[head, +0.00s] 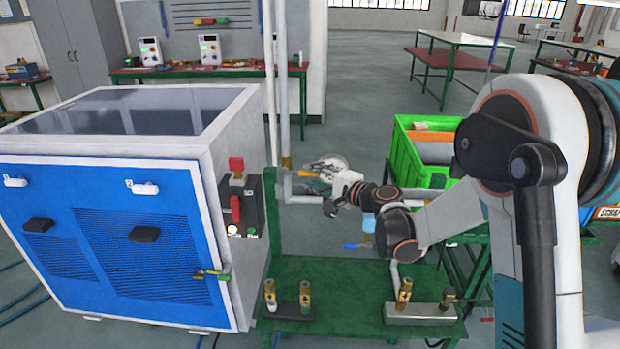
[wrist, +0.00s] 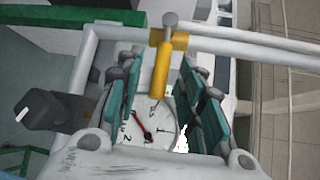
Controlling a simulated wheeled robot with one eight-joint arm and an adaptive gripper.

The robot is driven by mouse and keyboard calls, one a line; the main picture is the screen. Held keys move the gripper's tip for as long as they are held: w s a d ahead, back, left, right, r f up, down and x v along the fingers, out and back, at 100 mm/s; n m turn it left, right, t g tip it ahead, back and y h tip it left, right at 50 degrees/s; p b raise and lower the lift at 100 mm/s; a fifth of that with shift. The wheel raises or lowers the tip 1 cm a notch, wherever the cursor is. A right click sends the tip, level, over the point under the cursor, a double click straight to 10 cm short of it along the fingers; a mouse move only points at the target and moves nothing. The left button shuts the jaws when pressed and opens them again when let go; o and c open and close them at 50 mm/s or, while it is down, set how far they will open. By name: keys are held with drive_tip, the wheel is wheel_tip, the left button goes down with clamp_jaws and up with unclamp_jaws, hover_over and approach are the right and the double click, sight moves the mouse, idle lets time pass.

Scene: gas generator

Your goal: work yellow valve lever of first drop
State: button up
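The yellow valve lever (head: 308,174) shows beside the pipes behind the green stand. In the wrist view the lever (wrist: 162,70) runs from a brass-coloured valve body (wrist: 170,39) on a white pipe. My gripper (wrist: 158,78) is open, with its teal finger pads to the left and right of the lever. Gaps show between the lever and both pads, so no contact is seen. A round gauge (wrist: 147,133) with a red needle lies below the lever's free end, partly hidden by my gripper. In the head view my gripper (head: 326,180) is small and partly hidden by my wrist.
A blue-fronted generator cabinet (head: 120,240) stands to the left. A blue-handled valve (head: 357,246) hangs below my arm. Several brass fittings (head: 305,298) stand on the green stand (head: 340,275). A green crate (head: 408,160) is at the right. White pipes (wrist: 255,47) run close to the lever.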

drive_tip(key=shift+x, duration=1.4)
drive_tip(key=shift+c, duration=0.4)
clamp_jaws()
drive_tip(key=shift+r, duration=0.15)
